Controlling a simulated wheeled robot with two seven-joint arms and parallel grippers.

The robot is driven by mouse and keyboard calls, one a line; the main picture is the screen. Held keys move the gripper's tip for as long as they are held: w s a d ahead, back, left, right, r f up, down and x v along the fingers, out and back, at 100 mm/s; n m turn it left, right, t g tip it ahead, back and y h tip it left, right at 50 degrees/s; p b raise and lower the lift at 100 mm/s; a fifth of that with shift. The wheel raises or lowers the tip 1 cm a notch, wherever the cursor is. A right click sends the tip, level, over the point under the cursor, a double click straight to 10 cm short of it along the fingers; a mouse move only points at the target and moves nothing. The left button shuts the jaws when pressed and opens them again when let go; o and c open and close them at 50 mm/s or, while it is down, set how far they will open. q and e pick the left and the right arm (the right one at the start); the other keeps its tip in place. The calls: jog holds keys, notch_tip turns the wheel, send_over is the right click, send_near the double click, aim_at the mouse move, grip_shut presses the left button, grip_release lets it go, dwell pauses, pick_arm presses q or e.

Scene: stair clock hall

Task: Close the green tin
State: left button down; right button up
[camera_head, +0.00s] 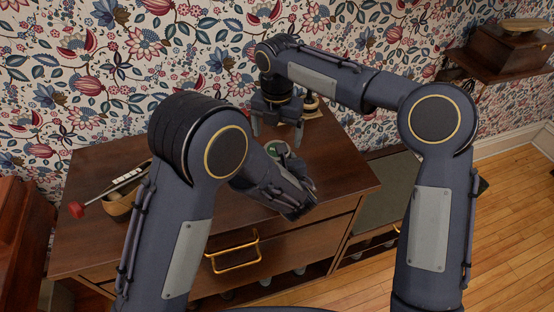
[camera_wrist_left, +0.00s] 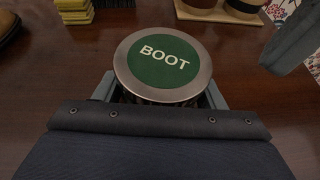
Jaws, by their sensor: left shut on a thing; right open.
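The green tin (camera_head: 278,149) stands on the brown wooden cabinet top, partly hidden by my left wrist in the head view. In the left wrist view its round green lid (camera_wrist_left: 162,62) reads "BOOT" and has a silver rim. The lid lies over the tin's dark body; I cannot tell whether it is fully seated. My left gripper (camera_wrist_left: 160,96) is shut on the tin, one finger on each side below the lid. My right gripper (camera_head: 277,132) is open, pointing down behind the tin, apart from it. One of its fingers shows at the upper right of the left wrist view.
A brown shoe-like item (camera_head: 122,203) and a red-ended rod (camera_head: 77,210) lie at the left. The cabinet (camera_head: 335,166) backs onto a papered wall; its top right is clear.

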jog(key=shift+r, duration=0.1)
jog(key=shift+c, duration=0.2)
jog(key=shift+a+r+n, duration=0.15)
jog(key=shift+r+n, duration=0.5)
jog(key=shift+n, duration=0.15)
jog(key=shift+r+n, duration=0.9)
jog(key=shift+r, duration=0.1)
jog(key=shift+f, duration=4)
